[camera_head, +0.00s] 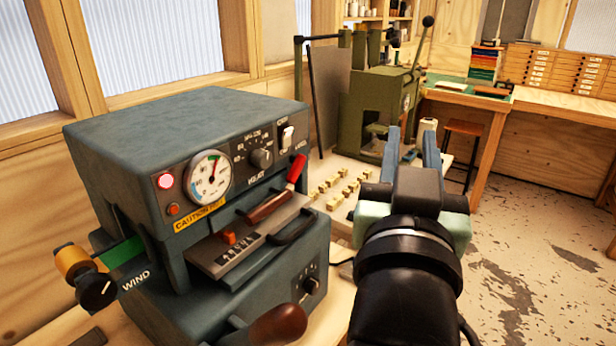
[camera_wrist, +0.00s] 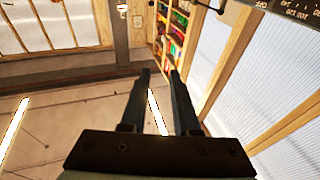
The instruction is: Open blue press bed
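The blue-grey press (camera_head: 150,125) stands on a wooden bench at the left of the head view. A grey metal bed plate (camera_head: 275,228) juts a little from its front, with an orange knob (camera_head: 229,238) and a dark curved handle (camera_head: 292,226) at its right end. Whether the plate is fully in or partly out, I cannot tell.
A wooden knob (camera_head: 280,325) is at the press's lower front, and a side knob marked WIND (camera_head: 96,290) is at its left. Small brass blocks (camera_head: 340,188) lie on the bench behind my gripper. A green machine (camera_head: 375,105) stands further back. Open floor (camera_head: 540,260) is at right.

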